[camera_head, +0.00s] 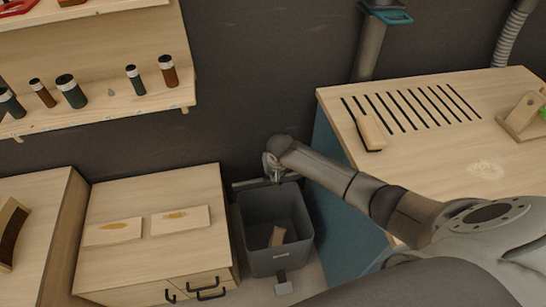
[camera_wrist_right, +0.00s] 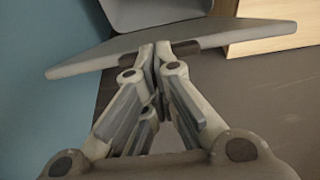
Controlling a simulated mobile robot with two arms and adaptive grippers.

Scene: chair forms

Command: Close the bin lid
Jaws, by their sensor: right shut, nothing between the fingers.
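The dark grey bin (camera_head: 272,262) stands on the floor between the wooden cabinet and the workbench. Its top is open and a piece of wood (camera_head: 277,236) shows inside. The lid (camera_head: 243,184) is raised at the bin's back edge, seen nearly edge-on and partly hidden by my gripper. In the right wrist view the lid (camera_wrist_right: 85,65) crosses the picture as a grey panel, with part of the bin (camera_wrist_right: 150,12) beyond it. My right gripper (camera_head: 273,178) is shut and empty at the lid; its fingertips (camera_wrist_right: 154,48) overlap the panel's edge. Contact is unclear. My left gripper is out of view.
The wooden cabinet (camera_head: 155,262) with black handles stands left of the bin. The workbench (camera_head: 440,150) with a blue side stands close on the right, my right arm passing over it. A pedal (camera_head: 283,284) sticks out at the bin's front. A shelf (camera_head: 120,105) with jars hangs upper left.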

